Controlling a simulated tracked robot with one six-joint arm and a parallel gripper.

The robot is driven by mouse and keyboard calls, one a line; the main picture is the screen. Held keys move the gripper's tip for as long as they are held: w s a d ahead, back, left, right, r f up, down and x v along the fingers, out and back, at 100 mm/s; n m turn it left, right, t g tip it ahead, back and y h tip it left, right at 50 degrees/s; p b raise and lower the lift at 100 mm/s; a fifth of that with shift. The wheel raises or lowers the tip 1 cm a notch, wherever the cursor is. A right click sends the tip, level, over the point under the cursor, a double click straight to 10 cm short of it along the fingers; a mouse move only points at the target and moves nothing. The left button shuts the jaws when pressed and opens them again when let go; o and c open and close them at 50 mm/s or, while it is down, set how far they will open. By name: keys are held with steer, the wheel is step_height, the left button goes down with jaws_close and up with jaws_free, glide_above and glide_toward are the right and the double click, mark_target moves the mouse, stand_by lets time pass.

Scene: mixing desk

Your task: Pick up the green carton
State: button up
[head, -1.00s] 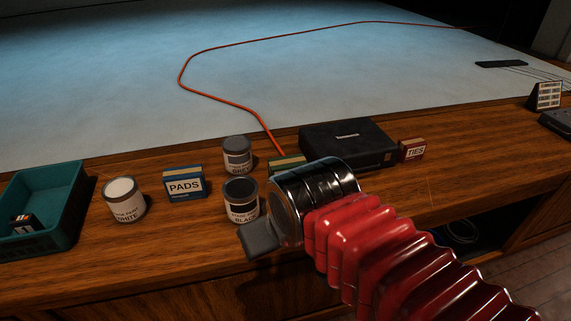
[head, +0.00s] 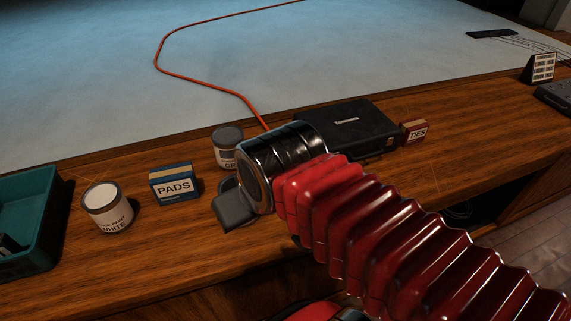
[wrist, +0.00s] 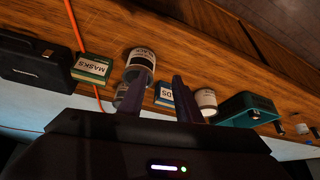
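The green carton (wrist: 92,69), labelled MASKS, shows in the wrist view on the wooden desk, left of my gripper's fingers. In the head view it is hidden behind my arm. My gripper (wrist: 158,80) is open in the wrist view, its two dark fingers apart with nothing held between them. In the head view only a grey finger part (head: 235,207) shows, over the desk where the black paint can stood in sight.
The black paint can (wrist: 141,62) stands beside the carton, with the grey paint can (head: 227,147) behind. The blue PADS box (head: 174,183), white paint can (head: 107,210) and teal crate (head: 37,215) stand left. A black case (head: 346,128) and red TIES box (head: 414,132) stand right.

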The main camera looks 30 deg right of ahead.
steer(key=shift+o, duration=0.2)
steer(key=shift+o, duration=0.7)
steer(key=o, duration=0.3)
steer(key=shift+w+d+r+m, duration=0.2)
steer(key=shift+w+r+m, duration=0.1)
steer(key=shift+w, duration=0.15)
steer(key=o, duration=0.6)
steer(key=w+d+m, duration=0.1)
steer(key=w, duration=0.1)
steer(key=w+d+r+m+g, duration=0.1)
steer(key=w+m, duration=0.1)
steer(key=w+d+m, duration=0.1)
steer(key=w, duration=0.1)
steer(key=shift+w+d+r+m+h, duration=0.25)
steer(key=shift+w+r+m+h, duration=0.05)
steer(key=shift+w+r, duration=0.05)
steer(key=w+d+f+m+g, duration=0.1)
steer(key=w+d+f+m, duration=0.3)
steer(key=w+d+m, duration=0.1)
steer(key=w+d+f+m+g, duration=0.2)
steer(key=w+d+f+m, duration=0.2)
steer(key=w+d, duration=0.3)
steer(key=w+d+f+m+g, duration=0.1)
steer(key=w+d+f+m, duration=0.3)
steer(key=d, duration=0.6)
steer(key=shift+w+d+m+g, duration=0.1)
steer(key=shift+w+m+g, duration=0.2)
steer(key=shift+w+m, duration=0.9)
steer(key=shift+d+f, duration=0.15)
steer(key=shift+d, duration=0.1)
